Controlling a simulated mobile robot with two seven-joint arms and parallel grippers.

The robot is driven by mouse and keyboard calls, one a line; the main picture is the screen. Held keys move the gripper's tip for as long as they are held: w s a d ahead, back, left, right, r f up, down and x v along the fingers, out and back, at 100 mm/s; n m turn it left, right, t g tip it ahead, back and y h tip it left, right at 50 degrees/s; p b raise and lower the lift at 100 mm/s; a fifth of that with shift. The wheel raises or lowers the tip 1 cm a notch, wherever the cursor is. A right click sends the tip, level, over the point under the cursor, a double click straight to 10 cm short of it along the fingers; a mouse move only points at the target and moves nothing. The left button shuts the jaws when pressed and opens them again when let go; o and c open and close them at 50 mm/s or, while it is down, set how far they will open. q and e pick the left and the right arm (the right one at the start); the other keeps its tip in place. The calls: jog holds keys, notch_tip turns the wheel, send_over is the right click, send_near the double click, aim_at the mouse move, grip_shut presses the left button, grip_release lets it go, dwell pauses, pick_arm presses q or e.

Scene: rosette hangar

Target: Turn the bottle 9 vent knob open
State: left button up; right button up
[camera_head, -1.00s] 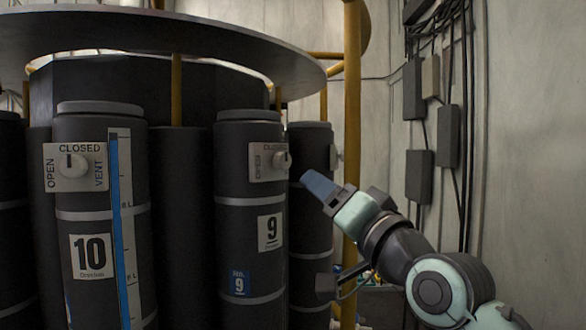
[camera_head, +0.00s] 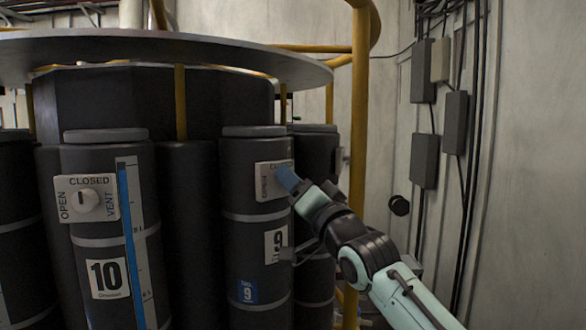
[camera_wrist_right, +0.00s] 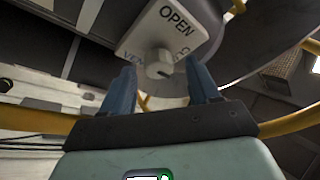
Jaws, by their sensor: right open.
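Bottle 9 (camera_head: 253,225) is a dark upright cylinder with grey bands and a "9" label. Its white vent plate (camera_head: 266,183) is near the top, partly covered by my right gripper (camera_head: 286,178). The knob is hidden in the head view. In the right wrist view, the pale round knob (camera_wrist_right: 158,66) sits on the plate (camera_wrist_right: 182,28), marked "OPEN". The open blue fingers of my right gripper (camera_wrist_right: 162,84) stand to either side of the knob's near end. I cannot tell whether they touch it. My left gripper is out of view.
Bottle 10 (camera_head: 110,235) stands to the left, with its own vent knob (camera_head: 84,200) and a blue gauge strip. A wide round grey rim (camera_head: 200,55) overhangs the bottles. A yellow post (camera_head: 358,130) stands to the right, near my arm. Grey boxes (camera_head: 424,160) hang on the wall.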

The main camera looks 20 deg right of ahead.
jog(key=shift+w+a+r, duration=0.1)
jog(key=shift+w, duration=0.4)
jog(key=shift+w, duration=0.15)
jog(key=c, duration=1.1)
jog(key=shift+o, duration=0.3)
